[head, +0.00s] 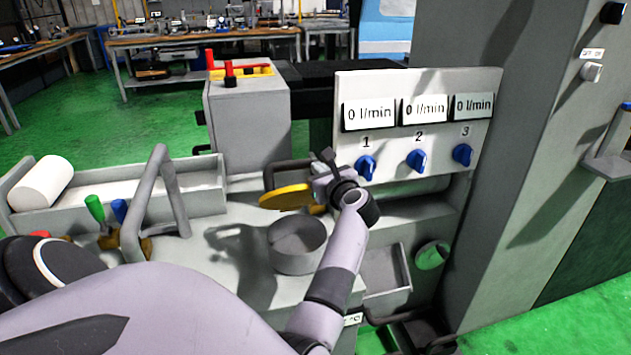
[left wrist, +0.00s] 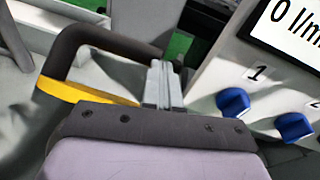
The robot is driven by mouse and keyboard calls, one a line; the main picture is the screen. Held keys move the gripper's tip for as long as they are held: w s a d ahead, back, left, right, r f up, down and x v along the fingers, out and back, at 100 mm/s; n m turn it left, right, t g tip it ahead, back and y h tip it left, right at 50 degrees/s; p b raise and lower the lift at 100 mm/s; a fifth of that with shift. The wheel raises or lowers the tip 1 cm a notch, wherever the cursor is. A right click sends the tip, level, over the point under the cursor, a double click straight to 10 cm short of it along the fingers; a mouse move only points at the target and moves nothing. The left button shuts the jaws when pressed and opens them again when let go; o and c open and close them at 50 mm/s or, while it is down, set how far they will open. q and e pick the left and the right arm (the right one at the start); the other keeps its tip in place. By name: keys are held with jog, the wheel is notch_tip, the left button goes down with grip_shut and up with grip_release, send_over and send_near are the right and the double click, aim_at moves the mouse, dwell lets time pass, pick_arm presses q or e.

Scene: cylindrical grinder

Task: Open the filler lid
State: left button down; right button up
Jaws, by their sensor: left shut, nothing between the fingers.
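A yellow disc (head: 287,197), which looks like the filler lid, shows just left of my left gripper in the head view. It sits above and behind a round grey cup-shaped part (head: 297,247) on the machine top. I cannot tell whether it is hinged to that part. In the left wrist view a yellow strip (left wrist: 88,93) of it shows, partly hidden by my gripper body. A dark bent bar (left wrist: 105,38) runs beside it toward the fingers. My left gripper (head: 326,163) is shut and empty; its fingertips (left wrist: 163,75) show close to the bar, contact unclear.
A panel (head: 420,93) with several displays and blue knobs (head: 416,160) stands close to the right of the gripper. A grey arched handle (head: 162,190) and green and blue levers (head: 95,210) stand at left. A grey box (head: 246,120) rises behind.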

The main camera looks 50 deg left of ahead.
pick_arm(q)
jog(key=w+a+g+h+b, duration=0.1)
jog(key=w+a+h, duration=0.3)
jog(key=a, duration=0.7)
jog(key=shift+w+r+g, duration=0.4)
jog(key=shift+w, duration=0.5)
pick_arm(e)
jog(key=shift+a+f, duration=0.2)
jog(key=shift+a, duration=0.55)
pick_arm(q)
jog(key=shift+a, duration=0.1)
